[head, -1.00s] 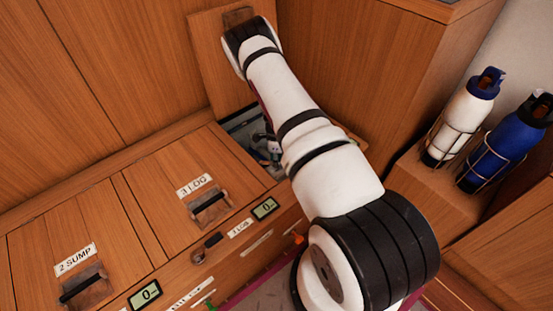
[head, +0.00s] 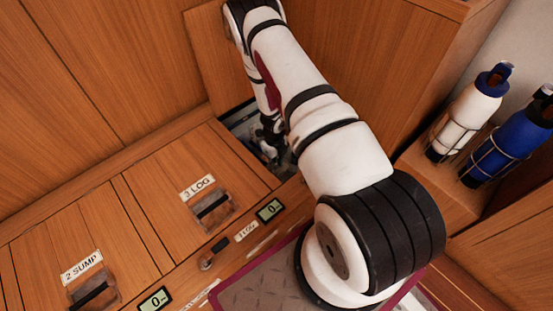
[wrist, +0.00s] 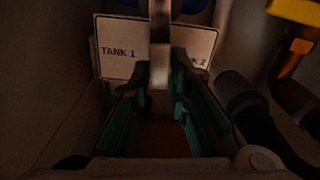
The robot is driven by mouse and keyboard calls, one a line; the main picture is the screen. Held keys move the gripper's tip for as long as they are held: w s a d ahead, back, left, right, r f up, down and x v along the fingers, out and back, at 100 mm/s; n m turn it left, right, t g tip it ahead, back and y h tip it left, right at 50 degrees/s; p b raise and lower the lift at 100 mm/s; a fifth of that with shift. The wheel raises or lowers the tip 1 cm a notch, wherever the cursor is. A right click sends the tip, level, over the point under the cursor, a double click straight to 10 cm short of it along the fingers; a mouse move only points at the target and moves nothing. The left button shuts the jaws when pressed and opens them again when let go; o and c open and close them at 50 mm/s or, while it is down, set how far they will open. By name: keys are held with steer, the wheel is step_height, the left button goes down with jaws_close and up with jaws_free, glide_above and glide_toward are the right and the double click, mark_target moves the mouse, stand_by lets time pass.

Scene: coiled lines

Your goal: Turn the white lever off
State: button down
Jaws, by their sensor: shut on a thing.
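My gripper (wrist: 162,92) reaches down into an open compartment and shows partly in the head view (head: 268,138), dark and half hidden behind my arm. In the dim wrist view, its teal-padded fingers are shut on a pale upright lever (wrist: 160,62), which looks like the white lever. The lever stands in front of a white label plate (wrist: 118,50) reading TANK 1 on the left and, partly covered, a 2 on the right. The lever's lower end is hidden between the fingers.
A yellow handle (wrist: 294,10) and dark hoses (wrist: 243,98) lie right of my gripper; a blue part (wrist: 190,5) is above. Closed wooden hatches labelled 3 LOG (head: 198,187) and 2 SUMP (head: 82,266) lie left. White (head: 468,112) and blue (head: 507,136) bottles stand right.

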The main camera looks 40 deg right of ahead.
steer(key=shift+a+m, duration=0.25)
steer(key=shift+m, duration=0.25)
steer(key=shift+a, duration=0.1)
steer(key=c, duration=1.5)
jaws_free()
step_height(320, 180, up, 12)
